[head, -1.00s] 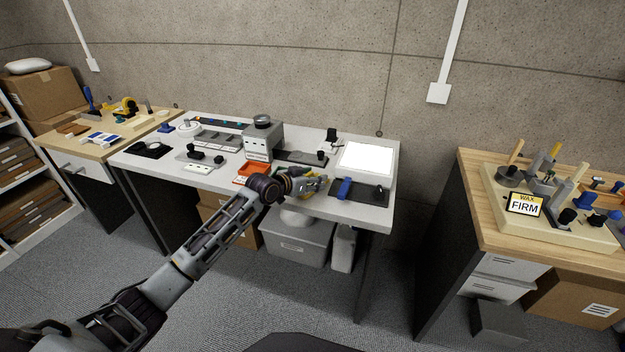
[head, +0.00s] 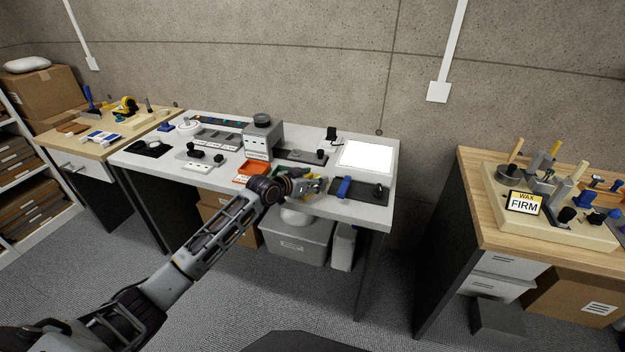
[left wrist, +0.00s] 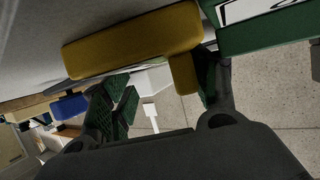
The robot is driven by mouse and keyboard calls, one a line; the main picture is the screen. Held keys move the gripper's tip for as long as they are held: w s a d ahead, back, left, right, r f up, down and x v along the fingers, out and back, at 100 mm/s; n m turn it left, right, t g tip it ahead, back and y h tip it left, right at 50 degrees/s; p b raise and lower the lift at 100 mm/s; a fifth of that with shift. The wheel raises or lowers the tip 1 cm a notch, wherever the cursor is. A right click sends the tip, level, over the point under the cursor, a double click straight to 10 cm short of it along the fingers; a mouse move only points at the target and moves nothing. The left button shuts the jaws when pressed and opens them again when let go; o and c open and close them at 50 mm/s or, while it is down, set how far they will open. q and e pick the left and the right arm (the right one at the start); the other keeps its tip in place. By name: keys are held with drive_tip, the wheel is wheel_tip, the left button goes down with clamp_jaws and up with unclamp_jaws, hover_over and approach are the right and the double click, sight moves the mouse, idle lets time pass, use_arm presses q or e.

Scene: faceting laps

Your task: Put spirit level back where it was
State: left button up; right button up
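My left gripper (head: 318,186) is at the front edge of the middle workbench, just left of a dark plate. In the left wrist view its green-padded fingers (left wrist: 167,85) stand apart. A yellow bar with a short stem (left wrist: 133,41) lies close beyond them, the stem beside the right-hand finger; I cannot tell whether they touch. A green part with a white label (left wrist: 268,30) is at the upper right there. I cannot tell for sure which thing is the spirit level. My right gripper is out of view.
The middle workbench (head: 225,187) holds a grey box-shaped machine (head: 259,143), an orange tray (head: 250,170), a white panel (head: 366,156) and the dark plate (head: 368,191) with a blue block (head: 344,187). A wooden bench (head: 475,180) stands at the right, across a gap.

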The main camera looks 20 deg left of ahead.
use_arm(q)
drive_tip(key=shift+r, duration=0.1)
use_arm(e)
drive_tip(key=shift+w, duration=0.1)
use_arm(q)
drive_tip(key=shift+a+r, duration=0.1)
drive_tip(key=shift+r, duration=0.45)
drive_tip(key=shift+s+a, duration=0.15)
drive_tip(key=shift+s, duration=0.15)
drive_tip(key=shift+s+a+r, duration=0.15)
drive_tip(key=shift+s+r, duration=0.05)
drive_tip(key=shift+s, duration=0.1)
drive_tip(key=p+v, duration=0.1)
drive_tip(key=v, duration=0.5)
drive_tip(key=shift+f, duration=0.1)
drive_tip(key=shift+v, duration=0.8)
drive_tip(key=shift+s+a+r+p, duration=0.3)
drive_tip(key=shift+s, duration=0.3)
drive_tip(key=shift+v, duration=0.75)
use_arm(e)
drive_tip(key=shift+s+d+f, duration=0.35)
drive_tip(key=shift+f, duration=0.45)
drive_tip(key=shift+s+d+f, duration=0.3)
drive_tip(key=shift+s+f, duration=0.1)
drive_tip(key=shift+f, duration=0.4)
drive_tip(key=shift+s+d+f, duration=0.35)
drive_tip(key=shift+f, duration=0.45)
